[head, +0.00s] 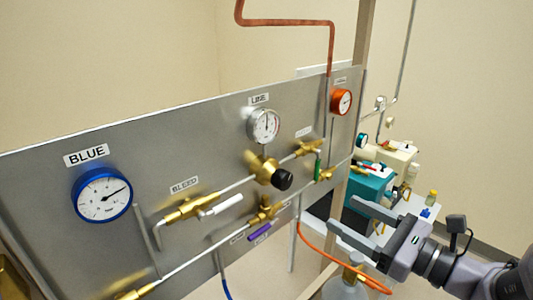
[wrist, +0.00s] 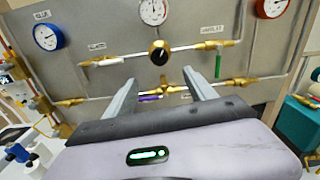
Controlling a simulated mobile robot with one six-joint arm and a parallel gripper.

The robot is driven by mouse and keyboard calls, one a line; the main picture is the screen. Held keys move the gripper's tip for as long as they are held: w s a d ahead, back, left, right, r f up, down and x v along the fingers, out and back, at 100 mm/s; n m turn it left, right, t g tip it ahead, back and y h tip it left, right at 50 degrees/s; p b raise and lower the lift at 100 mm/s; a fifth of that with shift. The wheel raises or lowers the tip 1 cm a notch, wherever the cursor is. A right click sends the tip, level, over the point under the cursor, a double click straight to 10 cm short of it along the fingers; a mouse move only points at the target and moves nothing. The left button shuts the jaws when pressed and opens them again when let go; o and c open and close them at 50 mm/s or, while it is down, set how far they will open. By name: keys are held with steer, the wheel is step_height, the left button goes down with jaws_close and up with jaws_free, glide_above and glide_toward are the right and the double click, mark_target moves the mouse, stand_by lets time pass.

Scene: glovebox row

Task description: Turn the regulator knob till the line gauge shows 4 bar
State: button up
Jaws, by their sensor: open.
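The regulator knob (head: 283,179) is a black cap on a brass regulator body (head: 262,167) on the grey panel. In the wrist view the knob (wrist: 158,53) faces the camera, with a light mark on its face. The white line gauge (head: 264,125) sits above it under a "LINE" label; its needle points roughly upward, but the value is too small to read. The gauge is partly cut off in the wrist view (wrist: 154,10). My gripper (head: 342,214) is open and empty, to the right of the knob and apart from it. In the wrist view my fingers (wrist: 165,88) point at the panel below the knob.
A blue gauge (head: 102,195) is at the left and an orange gauge (head: 341,101) at the right. A white bleed handle (head: 220,205), a purple handle (head: 260,233) and a green handle (head: 317,167) stick out near the knob. An orange hose (head: 322,254) hangs below my gripper.

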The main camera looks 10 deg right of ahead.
mark_target(287, 183)
steer(key=b+x, duration=0.1)
steer(key=x, duration=1.6)
steer(key=shift+w+a, duration=0.15)
steer(key=shift+a, duration=0.05)
steer(key=shift+c, duration=0.4)
steer(key=c, duration=1.3)
steer(key=shift+f+b, duration=0.1)
steer(key=shift+b, duration=0.2)
steer(key=shift+n, duration=0.3)
steer(key=n+b, duration=0.1)
steer(key=b, duration=0.1)
steer(key=n+b, duration=0.2)
steer(key=b, duration=0.1)
steer(key=shift+f, duration=0.25)
steer(key=n+b, duration=0.3)
steer(key=b, duration=0.1)
steer(key=shift+r+n, duration=0.2)
steer(key=shift+n, duration=0.1)
